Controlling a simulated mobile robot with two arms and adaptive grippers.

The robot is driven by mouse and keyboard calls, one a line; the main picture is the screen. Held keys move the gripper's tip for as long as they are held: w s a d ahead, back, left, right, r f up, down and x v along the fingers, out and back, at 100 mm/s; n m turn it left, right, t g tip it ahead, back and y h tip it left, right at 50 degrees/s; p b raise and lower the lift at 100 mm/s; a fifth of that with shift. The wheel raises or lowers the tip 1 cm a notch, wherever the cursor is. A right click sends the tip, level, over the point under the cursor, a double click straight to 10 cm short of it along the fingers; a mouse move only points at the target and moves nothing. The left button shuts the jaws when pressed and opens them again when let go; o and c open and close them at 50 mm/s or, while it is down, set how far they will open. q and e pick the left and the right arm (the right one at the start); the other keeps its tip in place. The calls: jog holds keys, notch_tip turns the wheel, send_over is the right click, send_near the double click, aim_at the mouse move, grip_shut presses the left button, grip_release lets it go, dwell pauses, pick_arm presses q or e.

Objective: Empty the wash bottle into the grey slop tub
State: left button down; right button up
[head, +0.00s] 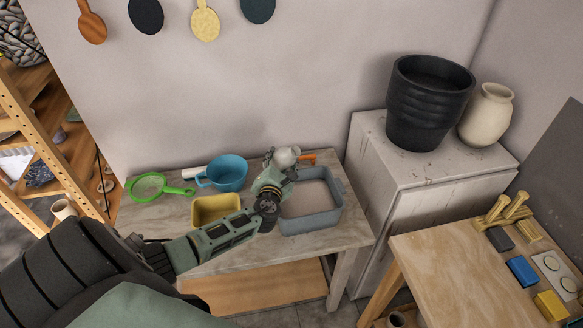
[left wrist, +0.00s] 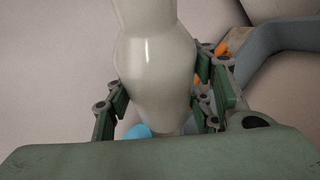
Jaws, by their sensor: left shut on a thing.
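The white wash bottle (head: 287,157) is held in my left gripper (head: 280,168), at the back left of the grey slop tub, near the wall. In the left wrist view the glossy pale bottle (left wrist: 157,75) fills the space between the two fingers of my left gripper (left wrist: 158,100), which press on its sides. Its ends are partly cut off or hidden, and I cannot tell its exact tilt. The grey slop tub (head: 312,224) stands on the low bench, with a pale surface inside. My right gripper is not in view.
On the bench (head: 165,222) left of the tub are a yellow tub (head: 216,208), a blue jug (head: 227,172) and a green sieve (head: 150,187). An orange object (head: 307,159) is behind the tub. A cabinet (head: 420,180) with two pots stands right.

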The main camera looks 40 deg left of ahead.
aim_at(277, 151)
pick_arm(q)
jog(key=n+h+p, duration=0.1)
jog(key=a+n+g, duration=0.1)
jog(key=n, duration=0.1)
jog(key=shift+r+h+p, duration=0.35)
jog(key=shift+r+h, duration=0.05)
jog(key=shift+f, duration=0.3)
jog(key=shift+w+r, duration=0.1)
jog(key=shift+r, duration=0.5)
notch_tip(277, 151, up, 2)
jog(key=shift+r+n+h, duration=0.25)
jog(key=shift+n+h, duration=0.35)
jog(key=shift+n, duration=0.2)
jog(key=shift+d+r+n+g+h, duration=0.1)
jog(key=shift+r+n+g+h, duration=0.3)
jog(key=shift+r, duration=0.3)
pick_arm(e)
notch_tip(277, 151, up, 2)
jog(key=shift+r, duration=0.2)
